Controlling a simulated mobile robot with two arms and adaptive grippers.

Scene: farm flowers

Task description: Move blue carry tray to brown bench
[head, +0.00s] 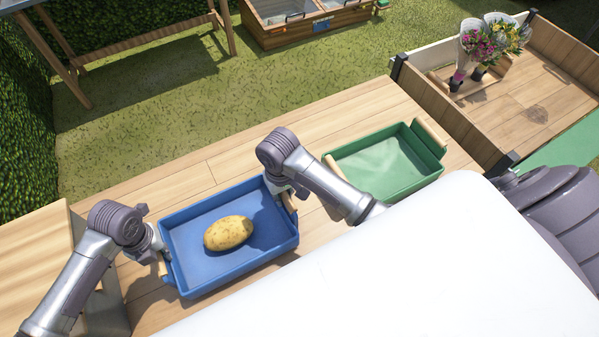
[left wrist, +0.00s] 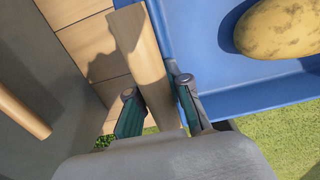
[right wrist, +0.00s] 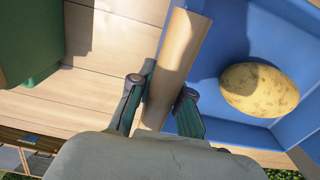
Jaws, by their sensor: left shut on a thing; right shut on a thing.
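The blue carry tray (head: 196,227) is on or just above the light wooden bench top (head: 330,122) in the head view; I cannot tell if it touches. A potato (head: 228,232) lies in it, and it also shows in the left wrist view (left wrist: 283,27) and right wrist view (right wrist: 260,90). My left gripper (left wrist: 160,108) is shut on the tray's left wooden handle (left wrist: 143,60). My right gripper (right wrist: 160,100) is shut on the right wooden handle (right wrist: 178,65). In the head view the fingers are partly hidden by the arms.
A green tray (head: 380,166) with wooden handles stands to the right on the same surface. A wooden-sided bed (head: 545,95) with wrapped flower bouquets (head: 478,45) is at the far right. Another wooden surface (head: 35,258) is at the left edge. Grass lies behind.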

